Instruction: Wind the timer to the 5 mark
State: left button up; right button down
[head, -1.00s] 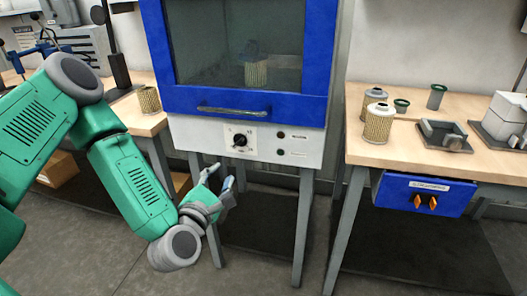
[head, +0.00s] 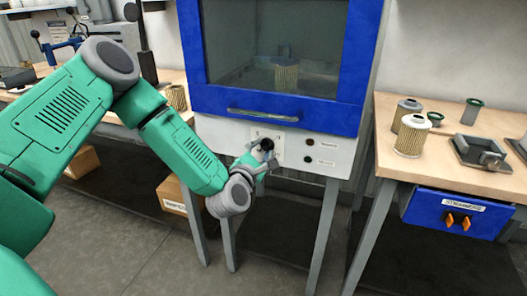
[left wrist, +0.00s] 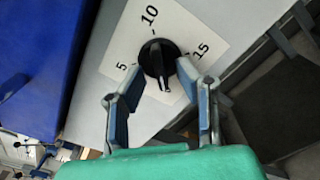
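The timer is a black round knob (left wrist: 158,60) on a white dial plate (left wrist: 183,22) marked 5, 10 and 15, seen close in the left wrist view. A pale pointer line on the knob points toward the bottom of that view, away from the 10. In the head view the knob (head: 267,145) shows on the front panel below the blue door, partly hidden by my gripper. My left gripper (left wrist: 155,85) is open, its fingers spread on either side of the knob's lower part. I cannot tell whether they touch it. My right gripper is not in view.
The cabinet's blue door (head: 280,117) is shut, with a filter cartridge behind its window. Right of it, a bench (head: 455,172) bears filter cartridges, green-rimmed cups and a grey tray. A cardboard box (head: 175,197) stands below on the left.

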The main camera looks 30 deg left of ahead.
pick_arm(q)
jog(key=shift+a, duration=0.3)
jog(key=shift+d+r, duration=0.1)
jog(key=shift+d, duration=0.55)
grip_shut()
jog(key=shift+d+r, duration=0.1)
jog(key=shift+d, duration=0.25)
jog(key=shift+a, duration=0.35)
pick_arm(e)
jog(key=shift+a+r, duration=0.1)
pick_arm(q)
jog(key=shift+m, duration=0.3)
